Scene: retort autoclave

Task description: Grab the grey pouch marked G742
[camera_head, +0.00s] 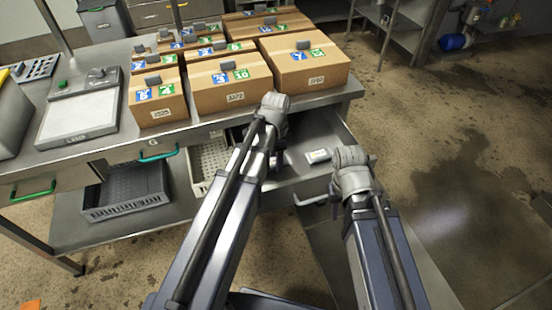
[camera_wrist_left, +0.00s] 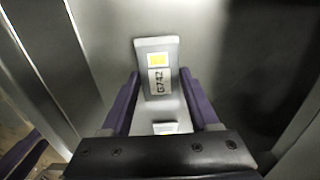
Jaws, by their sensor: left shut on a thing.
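The grey pouch marked G742 (camera_wrist_left: 160,78) shows in the left wrist view, with a yellow patch above its white printed label. It stands between the two purple fingers of my left gripper (camera_wrist_left: 158,90), which is shut on it.
A small pale labelled thing (camera_head: 318,155) shows in the drawer, its mark unreadable. Several cardboard boxes (camera_head: 228,95) stand on the steel table, with a scale (camera_head: 80,118) at left. A dark crate (camera_head: 126,192) and a light crate (camera_head: 207,160) sit below. The floor at right is clear.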

